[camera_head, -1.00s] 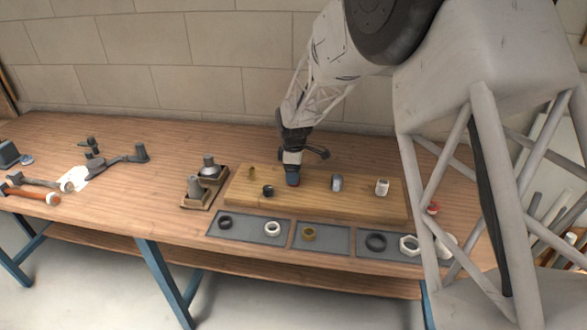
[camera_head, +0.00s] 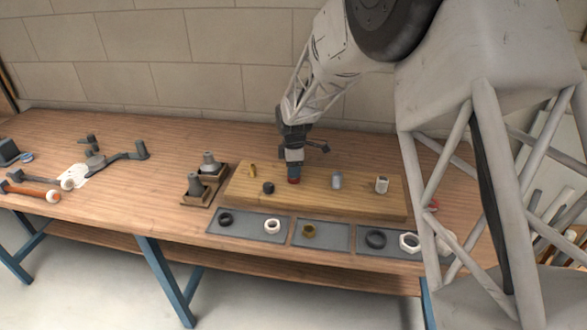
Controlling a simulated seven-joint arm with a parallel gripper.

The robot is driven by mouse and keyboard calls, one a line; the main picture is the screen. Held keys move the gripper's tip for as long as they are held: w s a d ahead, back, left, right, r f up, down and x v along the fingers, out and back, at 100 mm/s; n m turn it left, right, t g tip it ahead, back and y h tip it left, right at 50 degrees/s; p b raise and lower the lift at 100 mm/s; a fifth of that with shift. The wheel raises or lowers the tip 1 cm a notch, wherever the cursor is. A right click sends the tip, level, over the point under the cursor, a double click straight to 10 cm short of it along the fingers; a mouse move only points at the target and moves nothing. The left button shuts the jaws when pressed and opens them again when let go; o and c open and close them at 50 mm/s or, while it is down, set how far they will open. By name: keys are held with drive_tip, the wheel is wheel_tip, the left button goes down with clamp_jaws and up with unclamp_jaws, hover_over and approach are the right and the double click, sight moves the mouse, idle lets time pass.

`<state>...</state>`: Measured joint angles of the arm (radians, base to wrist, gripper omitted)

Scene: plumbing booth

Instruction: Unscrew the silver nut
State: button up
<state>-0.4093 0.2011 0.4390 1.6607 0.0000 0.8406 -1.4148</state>
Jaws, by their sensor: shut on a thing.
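My gripper (camera_head: 293,179) points straight down over the middle of the wooden board (camera_head: 310,205). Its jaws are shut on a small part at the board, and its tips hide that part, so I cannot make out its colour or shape. A silver-grey upright fitting (camera_head: 336,180) stands on the board just right of my gripper, apart from it. A paler, whitish fitting (camera_head: 382,184) stands farther right. A brass post (camera_head: 252,171) and a dark fitting (camera_head: 268,188) stand to the left. I cannot tell which part is the silver nut.
Grey trays along the front hold a dark ring (camera_head: 225,219), a white ring (camera_head: 272,227), a brass nut (camera_head: 309,231), a larger dark ring (camera_head: 376,239) and a pale hex nut (camera_head: 409,242). Tools lie far left.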

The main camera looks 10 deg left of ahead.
drive_tip(key=shift+n, duration=1.1)
drive_tip(key=n, duration=0.3)
drive_tip(key=shift+n, duration=0.7)
drive_tip(key=shift+r+n, duration=0.1)
drive_tip(key=shift+n, duration=2.1)
drive_tip(key=o, duration=1.6)
